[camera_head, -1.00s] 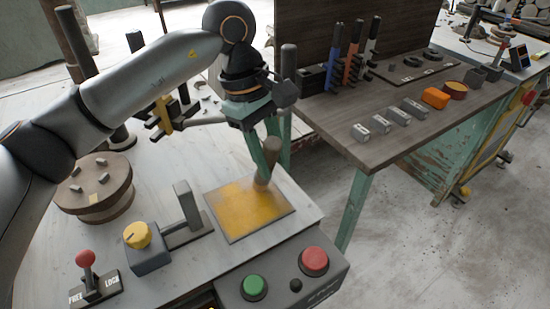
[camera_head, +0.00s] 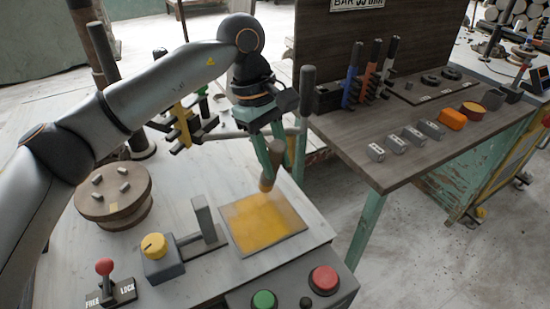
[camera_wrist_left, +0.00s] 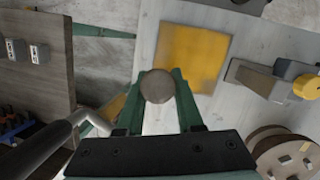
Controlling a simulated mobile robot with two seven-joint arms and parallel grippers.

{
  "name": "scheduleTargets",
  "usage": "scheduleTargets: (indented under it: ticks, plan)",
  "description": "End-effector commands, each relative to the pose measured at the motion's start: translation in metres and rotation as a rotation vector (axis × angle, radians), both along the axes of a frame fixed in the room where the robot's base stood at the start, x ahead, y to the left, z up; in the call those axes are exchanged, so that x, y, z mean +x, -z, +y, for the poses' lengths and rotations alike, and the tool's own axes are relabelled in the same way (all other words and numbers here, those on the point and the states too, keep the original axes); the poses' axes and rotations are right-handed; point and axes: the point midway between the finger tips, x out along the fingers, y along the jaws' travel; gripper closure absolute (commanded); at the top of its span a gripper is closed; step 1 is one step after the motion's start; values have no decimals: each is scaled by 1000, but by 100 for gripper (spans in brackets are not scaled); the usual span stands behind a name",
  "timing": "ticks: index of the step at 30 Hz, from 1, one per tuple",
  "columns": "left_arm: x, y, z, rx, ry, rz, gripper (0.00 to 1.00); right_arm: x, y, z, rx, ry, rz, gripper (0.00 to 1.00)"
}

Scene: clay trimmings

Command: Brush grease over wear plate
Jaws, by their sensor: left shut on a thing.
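The wear plate (camera_head: 262,222) is a square plate on the pale bench, its face largely covered in yellow-orange grease. It also shows in the left wrist view (camera_wrist_left: 192,58). My left gripper (camera_head: 271,165) is shut on the brush (camera_head: 270,168), which has a brown handle. The brush is tilted, its lower end at the far edge of the plate; I cannot tell if it touches. In the left wrist view the round end of the brush (camera_wrist_left: 157,86) sits between the green fingers. My right gripper is out of view.
A yellow knob box (camera_head: 156,250), an upright grey bracket (camera_head: 205,222) and a red-knobbed lever (camera_head: 106,268) stand left of the plate. A button panel (camera_head: 300,285) lies in front. A round turntable (camera_head: 113,192) is far left. A dark side table (camera_head: 385,168) with blocks stands right.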

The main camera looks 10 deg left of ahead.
Motion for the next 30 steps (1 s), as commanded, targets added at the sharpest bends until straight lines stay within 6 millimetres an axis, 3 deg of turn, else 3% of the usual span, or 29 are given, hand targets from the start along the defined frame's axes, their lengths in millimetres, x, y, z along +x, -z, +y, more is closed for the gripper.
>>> scheduleTargets:
  ticks: [1, 15, 25, 30]
  plan:
    - [0, -10, 0, -1, 0, -1, 100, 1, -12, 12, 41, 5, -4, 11]
    - [0, -56, 0, -1, 1, -1, 100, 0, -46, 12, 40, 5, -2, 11]
    - [0, -56, -1, -1, 1, 0, 100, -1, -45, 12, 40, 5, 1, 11]
    - [0, -65, -1, -2, 1, -1, 100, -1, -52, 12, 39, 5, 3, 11]
